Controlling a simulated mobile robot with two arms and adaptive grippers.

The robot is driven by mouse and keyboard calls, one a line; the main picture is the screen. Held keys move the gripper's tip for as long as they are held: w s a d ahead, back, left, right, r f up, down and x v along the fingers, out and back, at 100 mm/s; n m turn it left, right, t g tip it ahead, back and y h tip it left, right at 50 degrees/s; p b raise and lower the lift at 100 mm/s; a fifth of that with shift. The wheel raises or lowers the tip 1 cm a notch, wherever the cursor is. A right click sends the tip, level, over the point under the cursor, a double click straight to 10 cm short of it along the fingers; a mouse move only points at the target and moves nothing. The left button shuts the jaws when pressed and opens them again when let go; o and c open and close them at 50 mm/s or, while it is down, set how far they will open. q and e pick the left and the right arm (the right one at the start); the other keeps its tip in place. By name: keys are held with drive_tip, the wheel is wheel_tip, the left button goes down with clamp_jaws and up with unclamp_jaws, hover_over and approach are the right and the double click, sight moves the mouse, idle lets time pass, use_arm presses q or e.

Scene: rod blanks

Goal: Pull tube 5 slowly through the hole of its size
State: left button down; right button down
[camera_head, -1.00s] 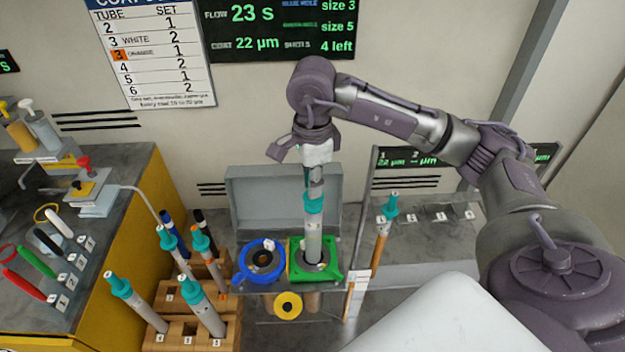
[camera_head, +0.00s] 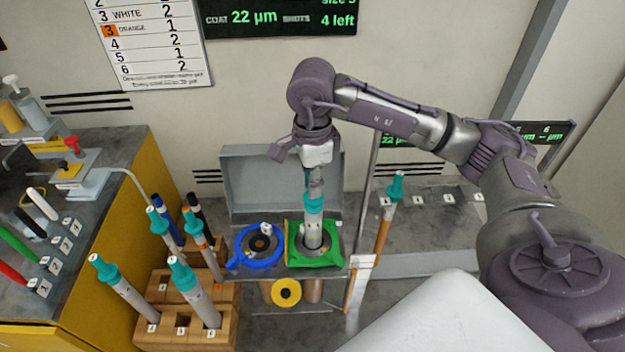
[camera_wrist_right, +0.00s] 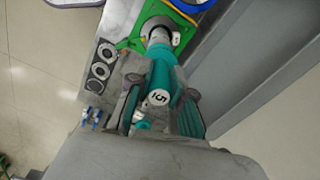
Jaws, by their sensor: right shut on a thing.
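Tube 5 (camera_head: 313,228) is a grey tube with a teal top, upright in the hole of the green ring plate (camera_head: 322,260). Its lower end is hidden by the plate. My right gripper (camera_head: 314,182) is shut on its teal top from above. In the right wrist view, the gripper (camera_wrist_right: 160,112) has a finger on each side of the teal top, which is marked 5 (camera_wrist_right: 158,97). The blue ring plate (camera_head: 260,262) is beside the green one, with nothing through it. Size marks on the plates are too small to read. My left gripper is not in view.
A wooden rack (camera_head: 160,318) at left holds several teal-topped tubes. Another teal-topped tube (camera_head: 384,232) leans at the right of the plates. A grey box (camera_head: 280,170) stands behind them. A yellow ring (camera_head: 286,292) shows below.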

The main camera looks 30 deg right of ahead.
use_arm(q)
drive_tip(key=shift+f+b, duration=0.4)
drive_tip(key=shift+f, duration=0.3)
use_arm(e)
drive_tip(key=shift+f, duration=0.75)
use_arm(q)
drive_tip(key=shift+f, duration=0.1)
use_arm(e)
drive_tip(key=shift+f, duration=0.1)
